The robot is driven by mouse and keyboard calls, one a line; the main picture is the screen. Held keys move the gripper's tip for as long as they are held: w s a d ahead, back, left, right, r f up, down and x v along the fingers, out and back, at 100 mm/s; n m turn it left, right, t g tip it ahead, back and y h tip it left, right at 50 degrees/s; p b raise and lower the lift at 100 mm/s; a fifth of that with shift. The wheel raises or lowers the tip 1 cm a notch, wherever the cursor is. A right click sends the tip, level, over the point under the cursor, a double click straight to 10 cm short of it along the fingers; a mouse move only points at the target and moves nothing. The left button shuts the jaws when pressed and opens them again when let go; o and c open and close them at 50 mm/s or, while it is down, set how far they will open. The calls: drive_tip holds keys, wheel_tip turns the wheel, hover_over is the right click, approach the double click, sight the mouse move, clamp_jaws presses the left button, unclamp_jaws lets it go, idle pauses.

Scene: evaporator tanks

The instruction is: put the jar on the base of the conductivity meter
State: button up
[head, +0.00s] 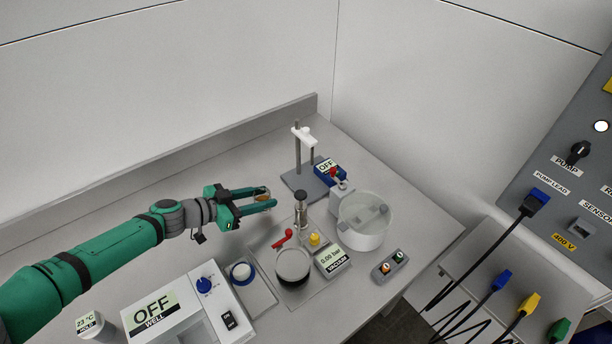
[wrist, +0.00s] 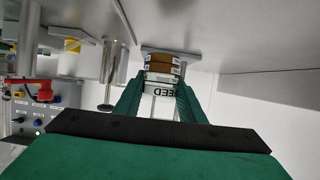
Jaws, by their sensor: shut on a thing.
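My gripper (head: 262,199) is shut on the jar (head: 261,191), holding it left of the conductivity meter. The wrist view shows the jar (wrist: 162,88) between the two fingers, with brown bands and a white label with partly visible black letters. The fingers hide part of its sides. The conductivity meter has a flat grey base (head: 294,181) with upright rods, a white holder (head: 303,134) on top and a blue box (head: 329,172) reading OFF. The base lies to the right of the jar, apart from it. No other object is visible on the base.
A steel cylinder (head: 300,207) stands in front of the base, near my gripper. A well heater (head: 172,312) is at front left. The bench behind my gripper is clear.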

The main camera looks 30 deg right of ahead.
drive_tip(key=d, duration=0.4)
drive_tip(key=w+d, duration=0.1)
drive_tip(key=d, duration=0.4)
drive_tip(key=w+d, duration=0.1)
drive_tip(key=d, duration=0.4)
drive_tip(key=shift+d, duration=0.2)
drive_tip(key=shift+w+d, duration=0.1)
drive_tip(key=shift+d, duration=1.1)
drive_tip(key=shift+w+d+f, duration=0.1)
drive_tip(key=shift+d+f, duration=0.25)
drive_tip(key=shift+f, duration=0.4)
drive_tip(key=shift+f, duration=0.2)
drive_tip(key=o, duration=1.3)
